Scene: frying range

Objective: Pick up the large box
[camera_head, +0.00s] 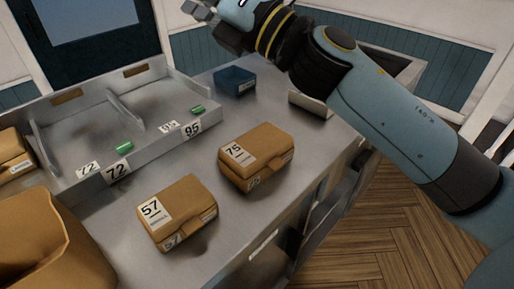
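Two brown boxes stand apart on the grey counter: one labelled 75 (262,158) near the middle and one labelled 57 (185,218) nearer me. They look close in size. A bigger brown container (45,245), seemingly open at the top, is cut off at the lower left. I cannot tell which of these is the large box. My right arm crosses the upper right, and its gripper (205,14) is at the top edge, partly cut off, above and beyond the boxes and touching none. Its finger opening is unclear. My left gripper is out of view.
A grey divided tray (85,182) with labels 72 and 95 and two green items fills the counter's left. A small blue bin (235,81) stands behind. Another brown package (12,155) is at the left edge. Bare counter (215,125) lies between tray and boxes.

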